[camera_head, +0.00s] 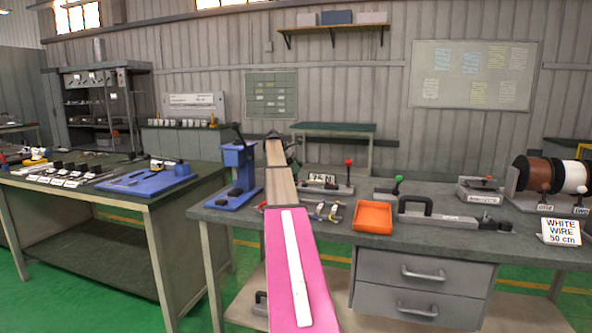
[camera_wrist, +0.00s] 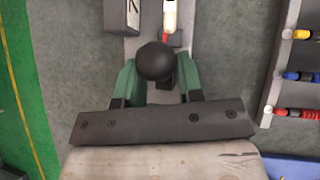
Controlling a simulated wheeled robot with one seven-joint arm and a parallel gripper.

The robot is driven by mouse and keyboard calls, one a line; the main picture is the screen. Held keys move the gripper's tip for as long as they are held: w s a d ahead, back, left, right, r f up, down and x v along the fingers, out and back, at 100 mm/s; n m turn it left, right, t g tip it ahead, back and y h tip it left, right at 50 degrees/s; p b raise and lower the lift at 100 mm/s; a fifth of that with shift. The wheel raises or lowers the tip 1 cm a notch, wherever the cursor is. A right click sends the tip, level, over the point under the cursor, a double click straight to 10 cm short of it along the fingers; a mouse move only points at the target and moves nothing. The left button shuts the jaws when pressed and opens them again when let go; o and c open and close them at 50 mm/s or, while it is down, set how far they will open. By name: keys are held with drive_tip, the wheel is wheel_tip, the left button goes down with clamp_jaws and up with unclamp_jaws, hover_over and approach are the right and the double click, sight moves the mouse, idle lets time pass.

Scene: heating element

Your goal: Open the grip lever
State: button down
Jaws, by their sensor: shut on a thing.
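In the wrist view, a black ball knob (camera_wrist: 155,61) of the grip lever sits between the two green fingers of my gripper (camera_wrist: 158,80). The fingers are shut on it. The lever's shaft below the knob is mostly hidden by the knob and fingers. A pale grey base (camera_wrist: 145,48) lies beneath, with a white and red part (camera_wrist: 170,18) just beyond the knob. In the head view, my own arm hides most of the lever and gripper; the 75 N sign (camera_head: 322,180) shows to the right.
Coloured-handle tools (camera_wrist: 297,75) lie right of my gripper in the wrist view.

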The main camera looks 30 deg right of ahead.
drive_tip(key=shift+w+a+g+h, duration=0.25)
drive_tip(key=shift+g+h, duration=0.25)
idle(0.3)
drive_tip(key=c, duration=0.8)
unclamp_jaws()
drive_tip(key=shift+o, duration=0.2)
